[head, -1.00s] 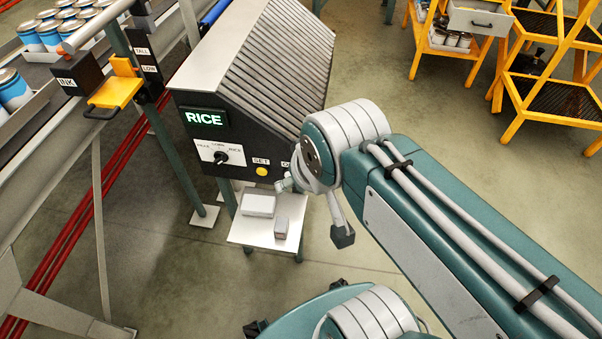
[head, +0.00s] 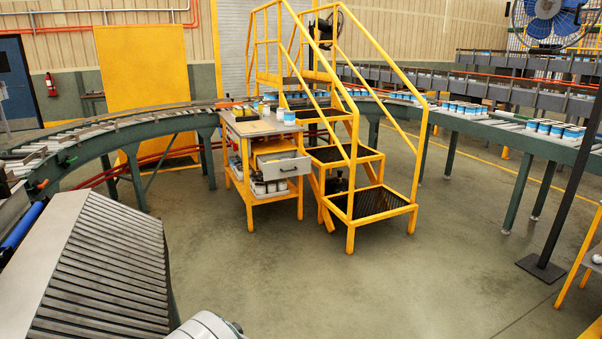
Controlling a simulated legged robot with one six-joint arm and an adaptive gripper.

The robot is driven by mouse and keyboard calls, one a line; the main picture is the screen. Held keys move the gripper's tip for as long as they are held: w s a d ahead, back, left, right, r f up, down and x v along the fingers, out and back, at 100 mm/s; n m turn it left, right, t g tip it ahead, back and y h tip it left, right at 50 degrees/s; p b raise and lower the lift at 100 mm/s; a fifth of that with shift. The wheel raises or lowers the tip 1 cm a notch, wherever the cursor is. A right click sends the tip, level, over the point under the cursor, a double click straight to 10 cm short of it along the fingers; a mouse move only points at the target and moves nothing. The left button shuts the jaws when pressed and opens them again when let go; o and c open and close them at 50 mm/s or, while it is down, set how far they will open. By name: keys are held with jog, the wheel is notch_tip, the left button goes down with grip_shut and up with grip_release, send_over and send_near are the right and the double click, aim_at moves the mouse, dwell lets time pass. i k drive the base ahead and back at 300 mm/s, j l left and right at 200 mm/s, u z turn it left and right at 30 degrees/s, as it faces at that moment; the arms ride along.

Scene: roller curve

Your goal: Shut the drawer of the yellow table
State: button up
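The yellow table (head: 239,189) stands in the middle distance, left of the yellow steps. Its grey drawer (head: 284,167) sticks out at the front right, below the tabletop, with a dark handle facing me. The drawer is open. Several small items lie on the tabletop, and things sit on the shelf below. My gripper is not in view; only a white rounded part of my arm shows at the bottom edge, far from the table.
Yellow steps (head: 370,201) stand close to the table's right side. A curved roller conveyor (head: 101,136) runs behind both. A ribbed grey machine (head: 107,262) is near at lower left. A black post base (head: 541,268) stands at right. The floor (head: 400,280) ahead is clear.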

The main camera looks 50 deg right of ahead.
aim_at(299, 164)
jog(key=z, duration=1.55)
jog(key=i, duration=2.7)
jog(key=i+z, duration=0.1)
jog(key=i, duration=1.3)
jog(key=i+j, duration=0.2)
jog(key=i, duration=1.15)
